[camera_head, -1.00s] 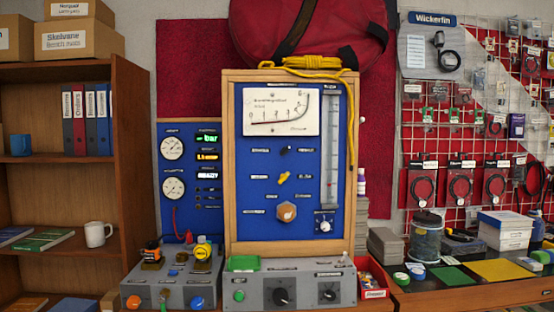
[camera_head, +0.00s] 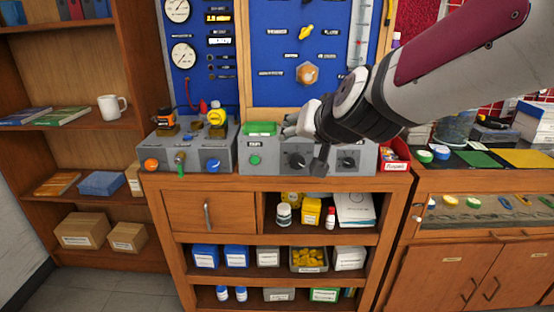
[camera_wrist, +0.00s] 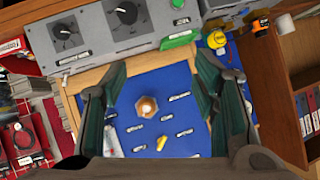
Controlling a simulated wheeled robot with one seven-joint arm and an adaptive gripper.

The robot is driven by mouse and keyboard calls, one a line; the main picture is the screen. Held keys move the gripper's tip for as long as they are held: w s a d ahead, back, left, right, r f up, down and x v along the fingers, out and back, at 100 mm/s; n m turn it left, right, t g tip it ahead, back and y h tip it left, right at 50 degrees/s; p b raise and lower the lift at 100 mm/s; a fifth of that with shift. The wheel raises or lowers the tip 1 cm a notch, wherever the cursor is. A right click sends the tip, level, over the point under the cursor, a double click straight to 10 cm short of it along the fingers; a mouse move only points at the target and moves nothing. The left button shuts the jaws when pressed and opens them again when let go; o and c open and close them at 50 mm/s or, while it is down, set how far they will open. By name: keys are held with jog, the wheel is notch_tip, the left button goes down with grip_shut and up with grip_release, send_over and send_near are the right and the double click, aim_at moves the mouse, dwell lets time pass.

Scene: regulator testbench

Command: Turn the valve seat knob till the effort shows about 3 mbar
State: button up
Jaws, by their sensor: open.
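The blue panel (camera_head: 275,45) carries a brass-coloured hexagonal knob (camera_head: 307,73), a yellow lever (camera_head: 306,32) and small labels I cannot read. The grey box below has two black knobs, one on the left (camera_head: 295,160) and one on the right (camera_head: 348,160). I cannot tell by label which is the valve seat knob. In the wrist view, which is turned over, the hexagonal knob (camera_wrist: 147,106) shows between my fingers but beyond them, apart. My gripper (camera_wrist: 160,75) is open and empty, in front of the panel.
A second grey box (camera_head: 187,155) with coloured knobs and a yellow round gauge (camera_head: 216,117) stands to the left. A green block (camera_head: 260,129) lies on the middle box. A red bin (camera_head: 396,155) is at the right. The wooden cabinet (camera_head: 290,187) below holds boxes and jars.

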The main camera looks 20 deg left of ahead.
jog(key=w+a+f+t+b, duration=0.2)
jog(key=w+a+f, duration=0.25)
jog(key=a, duration=0.45)
jog(key=m+t+h+b, duration=0.1)
jog(key=t+b, duration=0.4)
jog(key=b, duration=0.2)
send_near(212, 167)
jog(key=shift+h, duration=0.4)
jog(key=b+x, duration=0.2)
jog(key=x, duration=0.7)
jog(key=shift+a, duration=0.15)
jog(key=shift+c, duration=0.5)
jog(key=c, duration=1.1)
jog(key=shift+o, duration=0.2)
jog(key=shift+b, duration=0.3)
